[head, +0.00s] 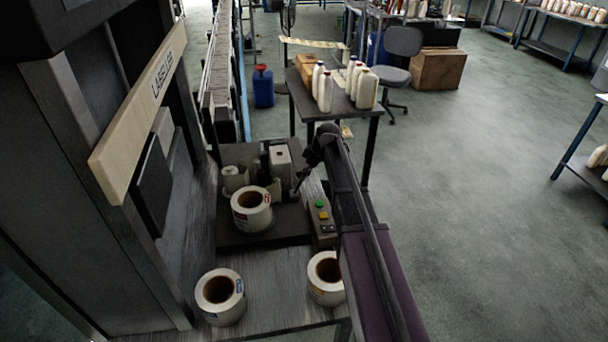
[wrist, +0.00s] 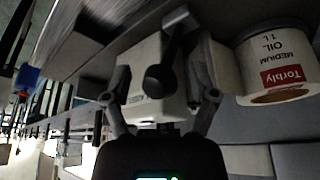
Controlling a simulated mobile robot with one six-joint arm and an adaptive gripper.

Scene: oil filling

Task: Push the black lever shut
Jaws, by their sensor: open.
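The black lever (wrist: 175,52) has a round knob at its near end. In the wrist view it shows in front of a white box-shaped unit (wrist: 145,90). My gripper (wrist: 162,100) is open, with one finger on each side of the knob. Nothing is held, and I cannot tell whether a finger touches the lever. In the head view my gripper (head: 298,187) is beside the white unit (head: 281,160) on the dark base plate. The lever cannot be made out there.
A label roll (head: 251,210) stands close to the unit; its printed side shows in the wrist view (wrist: 278,58). Two more rolls (head: 220,296) (head: 325,278) stand on the bench. A button box (head: 321,218) is right of the plate. The labeler's tall frame (head: 138,120) bounds the left.

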